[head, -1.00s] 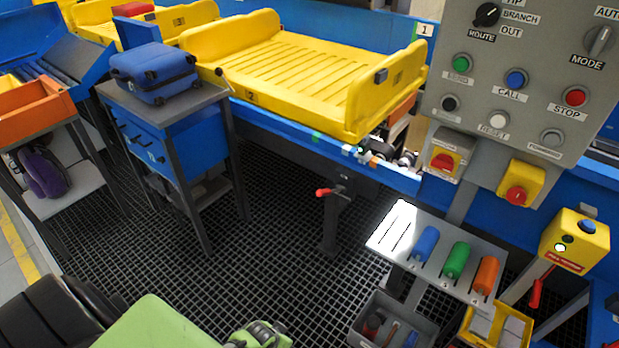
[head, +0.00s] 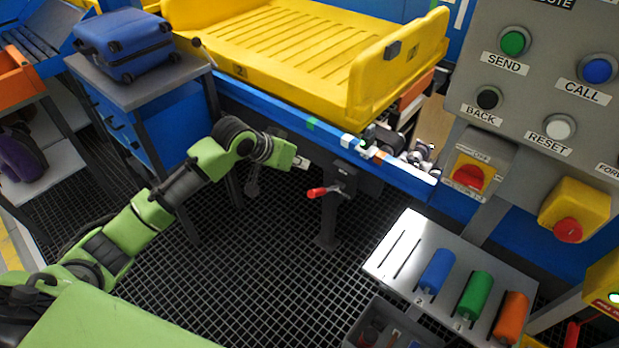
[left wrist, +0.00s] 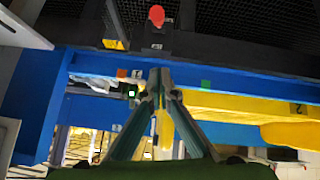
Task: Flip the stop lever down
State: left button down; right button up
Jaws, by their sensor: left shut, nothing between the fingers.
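The stop lever, with its red grip (head: 318,192), sticks out to the left from a dark bracket under the blue conveyor rail, tipped slightly down in the picture. Its red end also shows at the top of the left wrist view (left wrist: 157,15). My left gripper (head: 302,163) is at the end of the reaching green arm, a little up and left of the lever and apart from it in the picture. In the left wrist view its fingers (left wrist: 160,76) meet at the tips with nothing between them. My right gripper is out of view.
The blue conveyor rail (head: 270,113) and yellow tray (head: 390,80) lie above the lever. A blue cart (head: 130,135) with a blue suitcase (head: 124,45) stands left. A grey rack (head: 398,250) with coloured cylinders is at lower right, below the button panel (head: 540,110).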

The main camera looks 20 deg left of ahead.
pick_arm(q)
send_over(325, 191)
jog(key=a, duration=0.2)
notch_tip(325, 191, down, 7)
jog(key=shift+s+a+f, duration=0.1)
jog(key=shift+s+f, duration=0.2)
jog(key=shift+f, duration=0.35)
jog(key=shift+s+a+f, duration=0.1)
jog(key=shift+s+f, duration=0.2)
jog(key=shift+f, duration=0.3)
jog(key=shift+s+f+p, duration=0.3)
jog(key=shift+s+f, duration=0.15)
jog(key=shift+f, duration=0.1)
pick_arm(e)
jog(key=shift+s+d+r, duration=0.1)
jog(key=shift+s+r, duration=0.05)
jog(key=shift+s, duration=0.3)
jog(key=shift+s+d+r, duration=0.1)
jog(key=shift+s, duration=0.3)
